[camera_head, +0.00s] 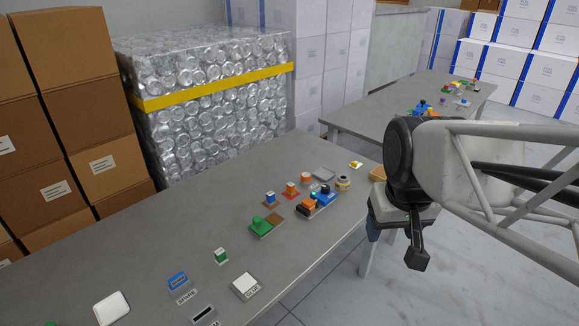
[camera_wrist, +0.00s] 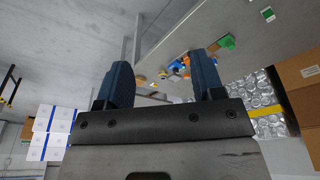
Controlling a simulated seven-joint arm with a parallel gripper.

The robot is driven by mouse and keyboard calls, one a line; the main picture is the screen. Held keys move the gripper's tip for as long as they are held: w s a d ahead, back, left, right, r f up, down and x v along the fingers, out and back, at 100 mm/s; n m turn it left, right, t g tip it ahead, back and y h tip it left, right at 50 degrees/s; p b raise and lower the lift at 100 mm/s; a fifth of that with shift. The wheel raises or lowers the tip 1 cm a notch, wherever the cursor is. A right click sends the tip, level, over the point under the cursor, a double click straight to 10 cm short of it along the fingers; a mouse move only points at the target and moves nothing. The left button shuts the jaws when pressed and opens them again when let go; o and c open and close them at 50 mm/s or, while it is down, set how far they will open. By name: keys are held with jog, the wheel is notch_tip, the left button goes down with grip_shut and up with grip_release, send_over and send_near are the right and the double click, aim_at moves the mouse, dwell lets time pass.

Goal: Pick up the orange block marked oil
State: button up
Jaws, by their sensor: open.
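Several small orange pieces stand among the items on the near grey table: one orange block (camera_head: 291,188) on a red pad, another orange piece (camera_head: 306,177) just behind it, and an orange and black piece (camera_head: 307,208) in front. The oil mark is too small to read on any of them. My gripper (camera_head: 417,255) hangs to the right of these pieces, past the table's right edge, with nothing in it. In the wrist view, its two blue fingers (camera_wrist: 163,75) stand wide apart, and small orange pieces show far off between them.
A blue block (camera_head: 270,198), a green piece (camera_head: 261,224), a green and white block (camera_head: 221,256) and a blue block (camera_head: 178,280) share the near table (camera_head: 130,262). A second table (camera_head: 385,110) stands behind. Brown boxes (camera_head: 70,90) and a can bale (camera_head: 210,95) line the left.

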jog(key=w+a+n, duration=0.2)
jog(key=w+a, duration=0.1)
jog(key=w, duration=1.6)
jog(key=n+g, duration=0.2)
jog(key=n, duration=0.4)
send_over(290, 183)
jog(key=f, duration=1.9)
jog(key=s+f, duration=0.1)
jog(key=f, duration=0.9)
jog(key=shift+d+f, duration=0.25)
jog(key=shift+f, duration=0.1)
jog(key=shift+w+a+f+n, duration=0.2)
jog(key=shift+w+f+n, duration=0.15)
jog(key=shift+f, duration=0.2)
jog(key=shift+f, duration=0.1)
jog(key=shift+f, duration=1.15)
jog(key=shift+f, duration=0.15)
